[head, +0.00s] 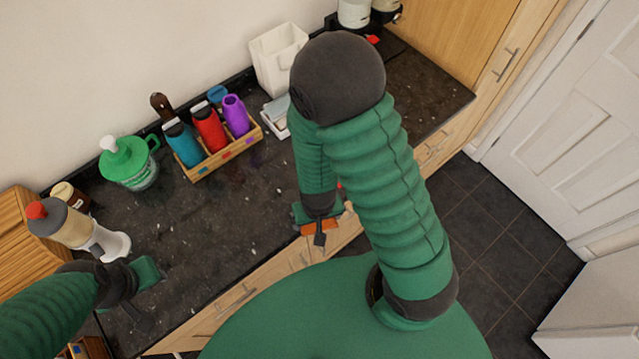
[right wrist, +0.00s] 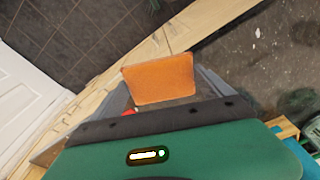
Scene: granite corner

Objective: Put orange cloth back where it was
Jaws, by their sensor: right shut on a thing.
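The orange cloth (head: 318,227) is a small flat piece in my right gripper (head: 322,218), at the front edge of the dark counter. In the right wrist view the cloth (right wrist: 160,78) stands up between the two grey fingers. My right gripper is shut on it. My right arm hides part of the counter in the head view. My left gripper (head: 148,292) is over the counter's left front part, and its finger gap is not clear.
A wooden caddy (head: 222,160) holds blue, red and purple bottles. A green-lidded jug (head: 130,163), a red-tipped dispenser (head: 62,224), a white container (head: 277,60) and a small white tray (head: 274,116) stand along the wall. The granite counter (head: 215,215) is clear in the middle.

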